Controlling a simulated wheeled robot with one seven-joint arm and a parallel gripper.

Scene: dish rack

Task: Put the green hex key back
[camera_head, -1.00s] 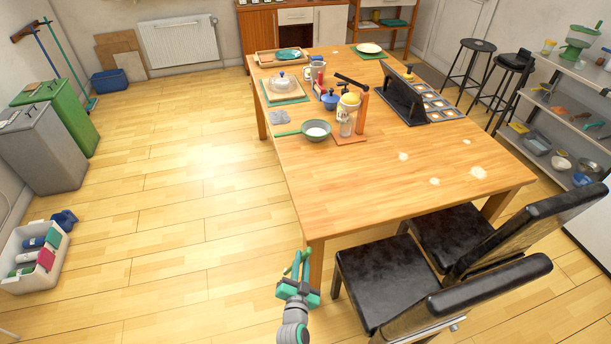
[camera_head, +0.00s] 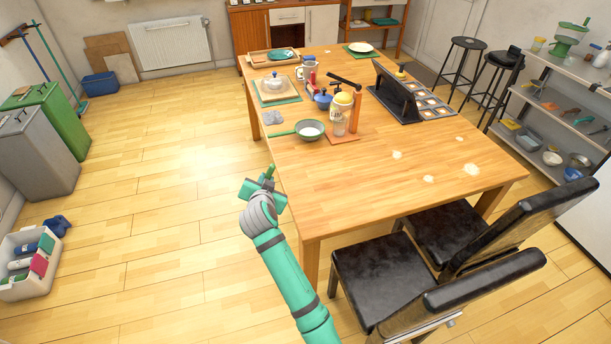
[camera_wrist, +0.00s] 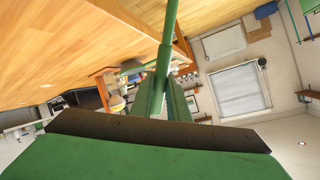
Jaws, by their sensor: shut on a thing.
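My gripper (camera_head: 264,184) is raised above the floor, just left of the wooden table's near left part. It is shut on the green hex key, whose small green end (camera_head: 270,170) shows at the fingertips. In the wrist view the hex key (camera_wrist: 170,35) is a straight green rod running up from between the two fingers (camera_wrist: 165,103) to the top edge.
Black chairs (camera_head: 375,275) stand at the near side.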

